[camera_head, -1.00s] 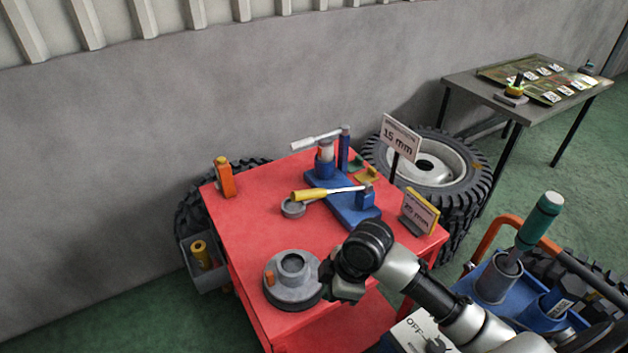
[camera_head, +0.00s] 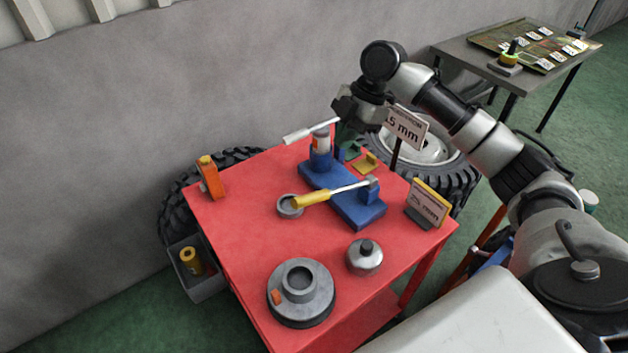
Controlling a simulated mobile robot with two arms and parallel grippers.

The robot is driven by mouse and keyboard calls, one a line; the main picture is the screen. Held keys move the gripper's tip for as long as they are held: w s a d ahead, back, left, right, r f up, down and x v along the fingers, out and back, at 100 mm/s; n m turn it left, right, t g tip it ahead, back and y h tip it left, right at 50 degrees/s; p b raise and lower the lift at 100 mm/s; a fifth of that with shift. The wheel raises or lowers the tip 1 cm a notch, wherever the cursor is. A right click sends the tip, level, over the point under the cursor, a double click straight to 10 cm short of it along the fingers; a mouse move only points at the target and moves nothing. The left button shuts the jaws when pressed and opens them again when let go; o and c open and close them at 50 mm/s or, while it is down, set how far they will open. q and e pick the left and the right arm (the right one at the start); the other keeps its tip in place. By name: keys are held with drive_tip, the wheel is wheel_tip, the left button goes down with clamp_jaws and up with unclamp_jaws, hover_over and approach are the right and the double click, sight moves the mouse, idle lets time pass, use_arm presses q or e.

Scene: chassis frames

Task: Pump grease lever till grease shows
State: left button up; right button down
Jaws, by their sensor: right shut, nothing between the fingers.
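A blue pump stand (camera_head: 352,207) sits on the red cart top. A yellow-handled lever (camera_head: 313,199) with a silver rod lies low across it, ending at a small blue block. I cannot tell which is the grease lever. A grey ring-shaped cup (camera_head: 289,206) stands beside the yellow handle. My right gripper (camera_head: 345,130) is shut and empty, at the stand's back post, partly hiding it; contact is unclear. No grease is clearly visible. My left gripper is out of view.
On the red cart (camera_head: 235,240) are an orange block (camera_head: 210,178), a grey hub (camera_head: 301,312), a silver lidded pot (camera_head: 364,260), and a yellow-edged sign (camera_head: 427,204). A 15 mm sign (camera_head: 406,128) stands behind. A grey bin (camera_head: 205,281) hangs at left.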

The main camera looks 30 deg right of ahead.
drive_tip(key=p, duration=0.3)
approach(313, 196)
drive_tip(key=p+x, duration=0.1)
drive_tip(key=x, duration=0.5)
drive_tip(key=shift+a+f+p, duration=0.15)
drive_tip(key=shift+a+p, duration=0.1)
drive_tip(key=shift+p, duration=0.1)
drive_tip(key=shift+f, duration=0.35)
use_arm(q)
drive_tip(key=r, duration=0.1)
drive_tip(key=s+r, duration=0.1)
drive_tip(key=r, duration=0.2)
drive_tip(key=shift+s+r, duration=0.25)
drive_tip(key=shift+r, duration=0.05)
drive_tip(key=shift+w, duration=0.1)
use_arm(e)
drive_tip(key=shift+f, duration=0.1)
